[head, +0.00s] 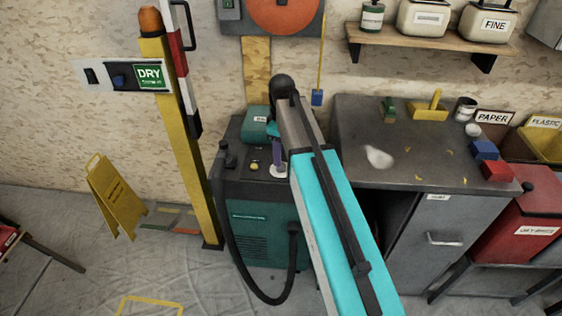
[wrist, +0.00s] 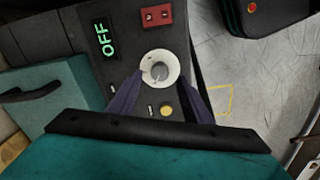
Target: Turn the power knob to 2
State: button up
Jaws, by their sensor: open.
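The power knob (wrist: 159,71) is a grey knob on a round white dial on the dark top panel of the teal machine. In the wrist view, a display (wrist: 104,40) on that panel reads OFF in green letters. In the head view, the machine (head: 262,225) stands against the wall and the white dial (head: 278,171) shows low on its top. My gripper (wrist: 160,92) is open, with its two purple fingers on either side of the lower part of the dial. I cannot tell whether they touch it. In the head view, my gripper (head: 278,152) is over the panel, partly hidden by my arm.
A yellow button (wrist: 166,111) and a red socket (wrist: 157,16) sit near the dial. A black hose (head: 232,255) hangs at the machine's front. A yellow post (head: 180,145) stands left, a grey workbench (head: 400,170) right. Floor in front is partly clear.

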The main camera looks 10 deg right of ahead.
jog(key=shift+f, duration=2.2)
jog(key=shift+c, duration=0.6)
jog(key=c, duration=1)
